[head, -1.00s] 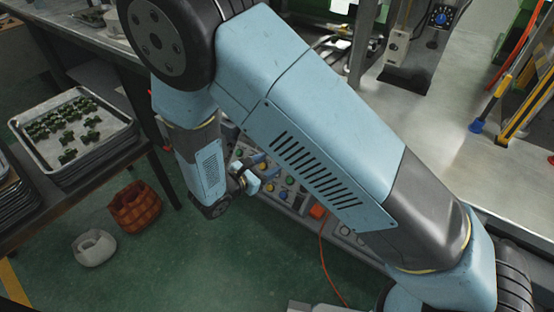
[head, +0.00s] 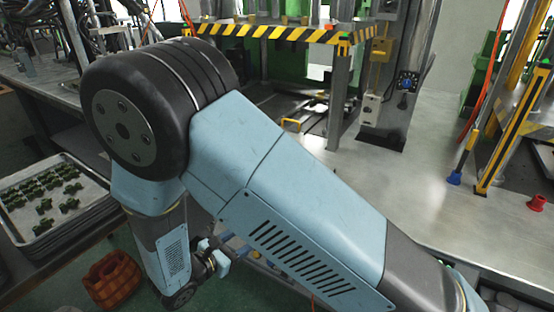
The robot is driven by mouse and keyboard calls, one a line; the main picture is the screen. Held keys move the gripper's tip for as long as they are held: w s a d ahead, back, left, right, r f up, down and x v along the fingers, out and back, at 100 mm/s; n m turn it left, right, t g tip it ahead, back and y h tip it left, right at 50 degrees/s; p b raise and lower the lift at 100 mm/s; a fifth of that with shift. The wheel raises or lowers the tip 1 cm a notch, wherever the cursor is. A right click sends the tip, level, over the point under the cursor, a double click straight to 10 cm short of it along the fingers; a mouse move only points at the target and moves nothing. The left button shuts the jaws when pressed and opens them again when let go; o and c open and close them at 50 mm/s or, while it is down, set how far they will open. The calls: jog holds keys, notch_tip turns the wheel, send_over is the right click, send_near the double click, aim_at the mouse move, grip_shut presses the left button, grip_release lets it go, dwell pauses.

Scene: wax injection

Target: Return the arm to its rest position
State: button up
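My arm (head: 290,215) fills the middle of the head view. A large dark elbow joint is at the upper left, and a light blue link runs from it to the lower right. The other link hangs down from the elbow to a dark wrist joint near the bottom edge. My gripper (head: 222,262) is partly visible beside that wrist, small and pointing right, over the floor in front of the machine. Its fingertips are too small and covered to show whether they are open or shut, and nothing held can be made out.
A tray (head: 25,243) of dark green parts is at the left, with a reddish-brown basket (head: 113,281) on the floor beside it. Behind my arm stands a press with a yellow-black striped bar (head: 275,32) and a metal table (head: 440,190). A red cup-like piece (head: 537,203) sits at the right.

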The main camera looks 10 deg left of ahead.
jog(key=w+d+r+m+g, duration=0.2)
jog(key=d+r+m+g, duration=0.1)
jog(key=d+r, duration=0.3)
jog(key=w+d+r+m+g, duration=0.3)
jog(key=d+r+m, duration=0.3)
jog(key=d, duration=0.4)
jog(key=w+d+r+m+g, duration=0.2)
jog(key=d+r+m+g, duration=0.2)
jog(key=d+r, duration=0.3)
jog(key=shift+w+d+r+m+g+h, duration=0.2)
jog(key=shift+d+r+m+g+h, duration=0.15)
jog(key=shift+d+m, duration=0.3)
jog(key=s+d+r+m+t+y, duration=0.1)
jog(key=s+d+r+m+y, duration=0.3)
jog(key=d, duration=0.5)
jog(key=s+d+r+m+t+y, duration=0.2)
jog(key=s+d+r+m+y, duration=0.2)
jog(key=s+d+r+m, duration=0.5)
jog(key=shift+s+r+m, duration=0.25)
jog(key=shift+r+m, duration=0.4)
jog(key=shift+r, duration=0.5)
